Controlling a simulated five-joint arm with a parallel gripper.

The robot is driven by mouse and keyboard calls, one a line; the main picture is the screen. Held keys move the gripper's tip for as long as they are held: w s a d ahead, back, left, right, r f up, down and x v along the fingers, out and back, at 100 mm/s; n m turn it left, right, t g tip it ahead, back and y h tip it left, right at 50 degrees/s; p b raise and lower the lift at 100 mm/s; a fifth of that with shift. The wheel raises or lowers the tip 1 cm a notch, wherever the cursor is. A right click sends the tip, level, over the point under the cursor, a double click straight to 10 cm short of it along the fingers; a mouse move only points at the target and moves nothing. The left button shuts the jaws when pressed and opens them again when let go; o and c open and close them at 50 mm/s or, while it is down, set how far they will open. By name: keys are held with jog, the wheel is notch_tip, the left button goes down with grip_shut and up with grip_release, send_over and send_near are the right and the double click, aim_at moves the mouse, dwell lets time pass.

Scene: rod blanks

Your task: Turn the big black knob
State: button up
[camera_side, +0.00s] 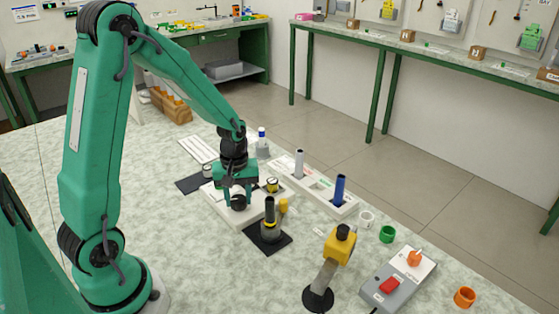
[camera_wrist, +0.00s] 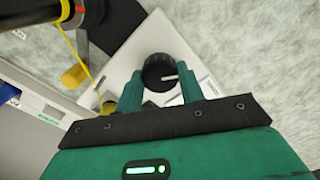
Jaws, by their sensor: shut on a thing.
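The big black knob (camera_wrist: 158,70) sits on a white plate (camera_wrist: 122,64) in the wrist view, its white pointer line aimed to the right. In the side view the knob (camera_side: 238,203) shows at the lower end of my gripper (camera_side: 236,192), above the white plate (camera_side: 217,201). My green gripper (camera_wrist: 160,82) points down at the knob with one finger on each side. Its jaws are shut on the knob. The fingers hide parts of the knob's sides.
Right of the knob, a dark cylinder (camera_side: 270,208) stands on a black mat (camera_side: 268,246). Behind it, a white rack (camera_side: 308,187) holds a grey rod and a blue rod (camera_side: 339,188). A yellow-headed stand (camera_side: 338,245) and a grey switch box (camera_side: 398,284) are nearer the front right.

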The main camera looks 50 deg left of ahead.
aim_at(238, 199)
jog(key=o, duration=1)
jog(key=shift+r, duration=0.2)
jog(key=shift+r, duration=3.75)
jog(key=shift+r, duration=0.1)
jog(key=shift+s+d+r, duration=0.1)
jog(key=shift+d+r, duration=0.05)
jog(key=shift+r, duration=0.1)
jog(key=s+d+r+m+t, duration=0.5)
jog(key=s+d+r+m, duration=0.4)
jog(key=s+r+m, duration=0.3)
jog(key=shift+t, duration=0.3)
